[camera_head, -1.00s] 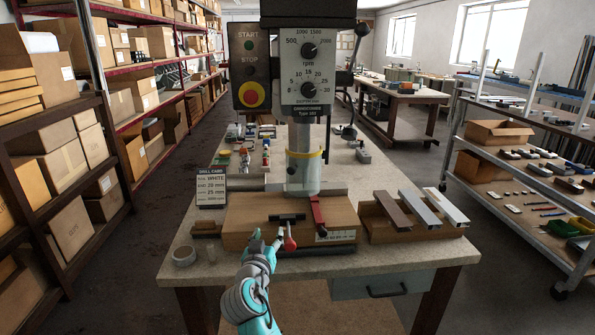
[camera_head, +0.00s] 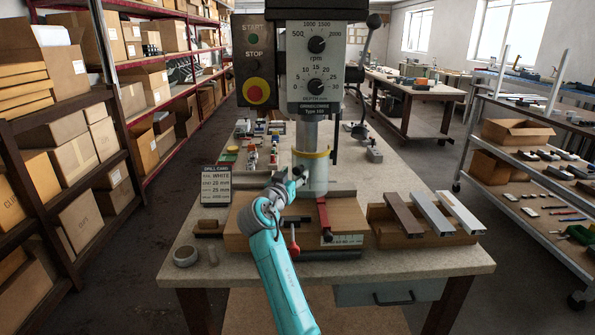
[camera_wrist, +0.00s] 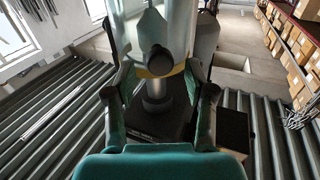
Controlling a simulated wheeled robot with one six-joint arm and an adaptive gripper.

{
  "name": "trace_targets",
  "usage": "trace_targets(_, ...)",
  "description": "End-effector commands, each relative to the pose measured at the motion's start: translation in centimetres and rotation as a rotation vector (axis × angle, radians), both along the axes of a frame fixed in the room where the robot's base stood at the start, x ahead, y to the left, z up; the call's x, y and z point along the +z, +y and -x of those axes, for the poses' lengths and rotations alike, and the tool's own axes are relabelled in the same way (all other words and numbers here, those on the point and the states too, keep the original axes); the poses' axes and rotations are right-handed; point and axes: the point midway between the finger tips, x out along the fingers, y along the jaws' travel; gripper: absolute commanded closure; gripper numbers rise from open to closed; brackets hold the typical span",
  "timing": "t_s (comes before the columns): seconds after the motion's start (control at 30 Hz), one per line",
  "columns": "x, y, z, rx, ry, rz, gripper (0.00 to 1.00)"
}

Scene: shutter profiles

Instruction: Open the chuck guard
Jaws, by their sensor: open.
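The chuck guard (camera_head: 313,172) is a clear cylinder with a yellow band, hanging under the drill press head. In the wrist view the guard (camera_wrist: 150,28) fills the upper middle, with a dark round knob (camera_wrist: 159,61) on its front. My gripper (camera_head: 297,174) is just in front of the guard's left side in the head view. In the wrist view my gripper (camera_wrist: 160,80) is open, its fingers to either side of the knob and yellow band. I cannot tell whether a finger touches the guard. My arm hides part of the drill base.
The drill head (camera_head: 315,65) with dials stands above, beside a start/stop panel (camera_head: 254,62). A red clamp (camera_head: 323,214) and red-knobbed lever (camera_head: 294,249) sit below. Metal profiles (camera_head: 430,212) lie in a holder at right. A drill card (camera_head: 216,186) stands at left.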

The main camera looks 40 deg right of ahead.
Motion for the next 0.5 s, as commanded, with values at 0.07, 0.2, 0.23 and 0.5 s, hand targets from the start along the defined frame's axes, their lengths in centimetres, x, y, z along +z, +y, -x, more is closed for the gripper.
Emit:
trace_targets(0.07,0.0,-1.1,-0.6,-0.002,0.001,0.0,0.46)
trace_targets(0.2,0.0,-2.1,-1.4,-0.001,0.0,0.0,0.46)
trace_targets(0.23,0.0,-2.3,-1.5,-0.001,0.0,0.0,0.46)
trace_targets(0.5,-0.1,-2.7,-1.7,0.0,0.001,-0.001,0.46)
